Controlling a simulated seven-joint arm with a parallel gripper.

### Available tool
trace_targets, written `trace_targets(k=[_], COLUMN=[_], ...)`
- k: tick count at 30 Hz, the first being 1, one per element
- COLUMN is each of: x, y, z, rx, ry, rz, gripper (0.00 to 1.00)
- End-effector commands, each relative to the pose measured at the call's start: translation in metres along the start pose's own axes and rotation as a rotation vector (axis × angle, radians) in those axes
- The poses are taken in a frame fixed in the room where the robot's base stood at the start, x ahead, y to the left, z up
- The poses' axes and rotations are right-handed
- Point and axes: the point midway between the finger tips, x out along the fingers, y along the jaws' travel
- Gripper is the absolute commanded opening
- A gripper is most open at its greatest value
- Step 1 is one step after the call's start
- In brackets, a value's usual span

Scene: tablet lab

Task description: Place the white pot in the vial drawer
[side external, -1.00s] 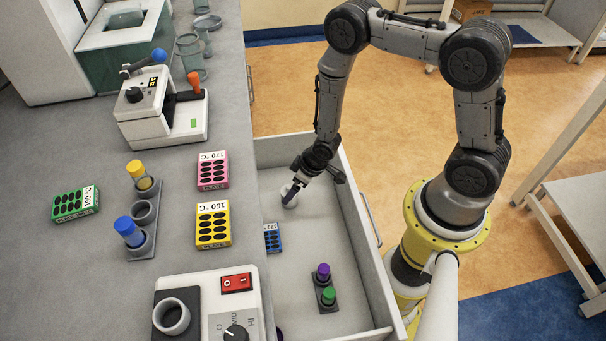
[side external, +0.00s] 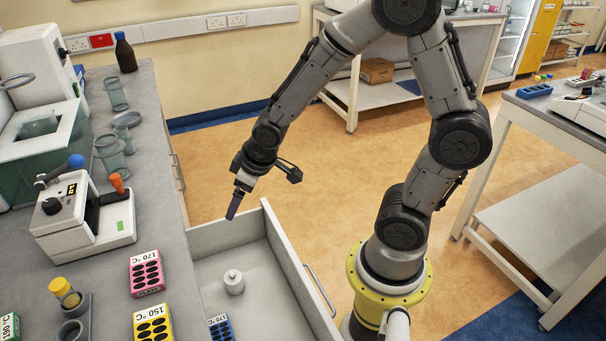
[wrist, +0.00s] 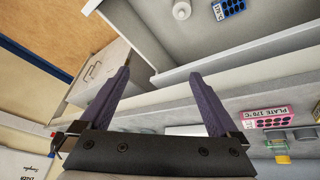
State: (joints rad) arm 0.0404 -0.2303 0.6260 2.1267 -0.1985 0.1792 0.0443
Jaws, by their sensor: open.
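A blue plate block (side external: 220,328) lies in the drawer near the pot. On the counter beside the drawer are a pink block (side external: 146,273), a yellow block (side external: 153,323) and a vial with a yellow cap (side external: 65,292).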

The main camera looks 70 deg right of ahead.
Motion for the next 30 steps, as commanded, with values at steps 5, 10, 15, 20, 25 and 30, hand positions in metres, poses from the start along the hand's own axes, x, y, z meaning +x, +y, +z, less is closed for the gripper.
trace_targets(k=[5, 10, 15, 20, 25, 30], x=[-0.121, -0.187, -0.211, -0.214, -0.214, -0.214], y=[-0.001, -0.012, -0.02, -0.022, -0.021, -0.021], z=[0.018, 0.062, 0.09, 0.095, 0.094, 0.094], rx=[0.066, 0.105, 0.115, 0.116, 0.116, 0.116], ry=[0.041, 0.055, 0.056, 0.052, 0.052, 0.052], rz=[0.012, -0.021, -0.046, -0.051, -0.05, -0.05], gripper=[0.97, 0.97, 0.97, 0.97, 0.97, 0.97])
